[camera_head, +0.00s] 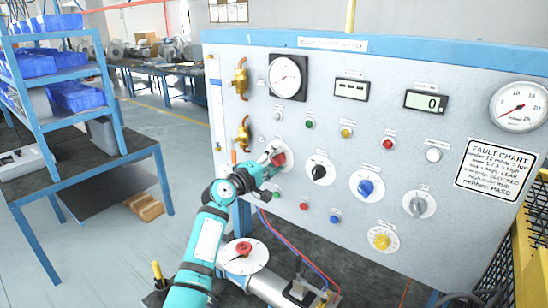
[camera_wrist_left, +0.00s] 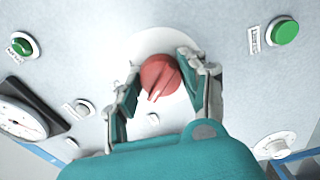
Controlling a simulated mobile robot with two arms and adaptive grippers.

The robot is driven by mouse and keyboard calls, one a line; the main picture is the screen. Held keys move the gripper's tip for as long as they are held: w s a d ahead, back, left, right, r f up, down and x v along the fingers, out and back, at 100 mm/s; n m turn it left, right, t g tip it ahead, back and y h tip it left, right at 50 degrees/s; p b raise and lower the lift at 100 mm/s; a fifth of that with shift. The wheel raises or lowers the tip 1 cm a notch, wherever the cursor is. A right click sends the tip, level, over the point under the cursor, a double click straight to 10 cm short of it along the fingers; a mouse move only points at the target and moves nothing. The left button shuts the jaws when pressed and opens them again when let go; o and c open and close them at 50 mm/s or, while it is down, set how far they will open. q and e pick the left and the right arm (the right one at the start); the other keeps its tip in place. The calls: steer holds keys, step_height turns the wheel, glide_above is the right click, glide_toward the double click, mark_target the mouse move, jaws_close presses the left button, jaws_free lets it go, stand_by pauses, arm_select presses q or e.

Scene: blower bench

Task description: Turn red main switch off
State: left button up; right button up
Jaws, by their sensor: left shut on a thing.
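The red main switch (camera_head: 279,159) is a red rotary knob on a round white plate, on the left part of the grey panel. In the left wrist view the red knob (camera_wrist_left: 160,76) shows a pale pointer line that slants toward the lower left. My left gripper (camera_head: 272,155) reaches the knob from the left and partly hides it in the head view. In the left wrist view its two fingers (camera_wrist_left: 161,88) stand on either side of the knob, shut on it. My right gripper is not in view.
The panel (camera_head: 300,125) carries a black knob (camera_head: 319,171), a blue knob (camera_head: 366,187), a grey knob (camera_head: 417,206), a yellow knob (camera_head: 382,240), several buttons and gauges. Brass valves (camera_head: 241,78) sit left. A red-handled part (camera_head: 243,248) stands below. A blue shelf (camera_head: 60,60) is at the far left.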

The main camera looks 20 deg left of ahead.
arm_select(q)
steer(key=shift+n+p, duration=0.3)
steer(key=shift+n, duration=0.3)
steer(key=o, duration=1.2)
steer(key=shift+a, duration=0.1)
steer(key=v, duration=1.2)
